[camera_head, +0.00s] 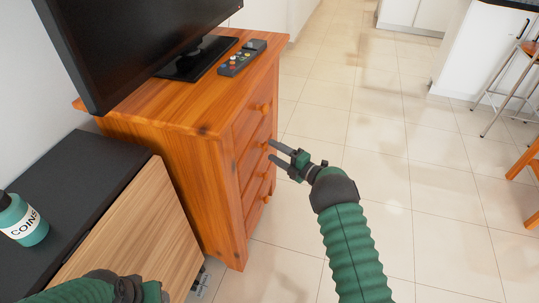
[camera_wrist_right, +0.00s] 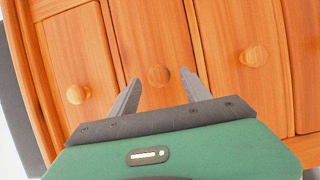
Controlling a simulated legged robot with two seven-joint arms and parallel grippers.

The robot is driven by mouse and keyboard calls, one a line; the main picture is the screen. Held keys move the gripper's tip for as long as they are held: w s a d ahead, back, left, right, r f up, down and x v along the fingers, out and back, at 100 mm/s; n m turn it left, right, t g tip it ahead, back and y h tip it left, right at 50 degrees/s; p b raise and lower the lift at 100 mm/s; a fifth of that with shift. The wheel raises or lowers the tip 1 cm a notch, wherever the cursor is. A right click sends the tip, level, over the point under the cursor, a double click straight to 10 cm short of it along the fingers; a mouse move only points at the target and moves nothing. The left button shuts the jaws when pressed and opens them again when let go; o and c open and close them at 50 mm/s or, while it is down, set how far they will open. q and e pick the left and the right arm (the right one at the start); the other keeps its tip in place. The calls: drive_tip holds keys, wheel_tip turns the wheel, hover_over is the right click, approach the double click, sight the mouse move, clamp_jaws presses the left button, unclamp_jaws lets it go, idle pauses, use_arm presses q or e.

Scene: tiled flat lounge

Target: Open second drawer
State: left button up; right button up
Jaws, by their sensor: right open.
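The orange wooden chest (camera_head: 185,175) has several drawers stacked on its right face, each with a round knob. The second drawer from the top (camera_head: 250,158) appears shut, and its knob is partly hidden by my right gripper. My right gripper (camera_head: 270,150) is open at the drawer fronts, its fingers pointing at them. In the right wrist view a round knob (camera_wrist_right: 158,75) shows between the open fingertips (camera_wrist_right: 160,77), with nothing gripped. My left gripper (camera_head: 150,291) is only partly in view at the bottom left, and its fingers are hidden.
A low dark-topped cabinet (camera_head: 75,185) with a teal bottle (camera_head: 22,222) stands at the left. Tiled floor (camera_head: 400,180) is clear to the right; a stool (camera_head: 515,75) is far right.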

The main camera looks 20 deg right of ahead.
drive_tip(key=shift+b+x, duration=0.3)
drive_tip(key=shift+x, duration=1.15)
clamp_jaws()
drive_tip(key=shift+s+f, duration=0.1)
